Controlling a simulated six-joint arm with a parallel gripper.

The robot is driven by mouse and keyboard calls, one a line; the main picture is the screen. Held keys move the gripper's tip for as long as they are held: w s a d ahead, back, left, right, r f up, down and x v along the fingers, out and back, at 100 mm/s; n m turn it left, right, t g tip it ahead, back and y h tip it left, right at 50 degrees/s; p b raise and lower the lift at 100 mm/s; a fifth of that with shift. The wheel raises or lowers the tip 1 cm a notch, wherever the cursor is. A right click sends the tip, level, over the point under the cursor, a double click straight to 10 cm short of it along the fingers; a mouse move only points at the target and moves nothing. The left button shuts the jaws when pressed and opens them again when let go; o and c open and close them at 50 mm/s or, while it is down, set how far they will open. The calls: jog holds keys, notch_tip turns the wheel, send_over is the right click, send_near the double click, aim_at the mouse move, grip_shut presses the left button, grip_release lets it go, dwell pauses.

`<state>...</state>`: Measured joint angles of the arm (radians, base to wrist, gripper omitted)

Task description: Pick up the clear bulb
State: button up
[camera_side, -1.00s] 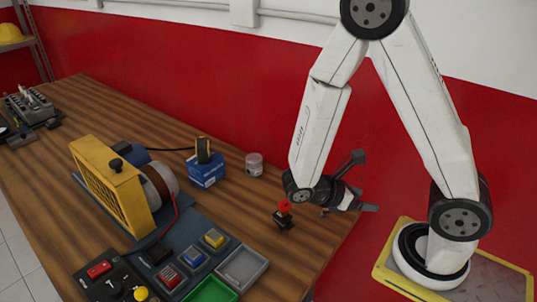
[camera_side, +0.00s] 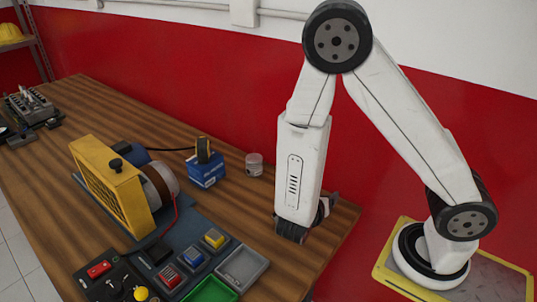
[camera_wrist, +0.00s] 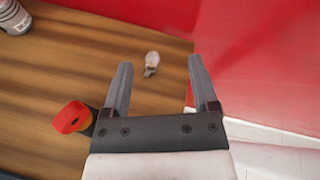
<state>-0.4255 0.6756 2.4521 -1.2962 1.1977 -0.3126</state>
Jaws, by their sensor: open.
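The clear bulb (camera_wrist: 151,62) lies on the wooden bench in the wrist view, small and pale, with a greyish end pointing down. My gripper (camera_wrist: 160,68) is open, and its two grey fingers stand to either side of the bulb in that picture. Nothing is held, and the height above the bench is hard to judge. In the side view my gripper (camera_side: 325,208) is mostly behind my forearm, and the bulb is hidden there.
A red-topped part (camera_wrist: 72,118) stands left of my gripper in the wrist view. A jar (camera_side: 254,164), a blue box (camera_side: 206,170) and a yellow-guarded machine (camera_side: 105,185) stand on the bench (camera_side: 95,95). Grey (camera_side: 243,266) and green (camera_side: 210,290) trays lie at the front. A red wall is behind.

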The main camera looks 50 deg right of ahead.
notch_tip(320, 180, down, 7)
dwell(0.3)
jog(key=shift+x, duration=1.3)
jog(key=shift+d, duration=0.1)
jog(key=shift+x, duration=2.5)
jog(key=shift+w, duration=0.1)
grip_shut()
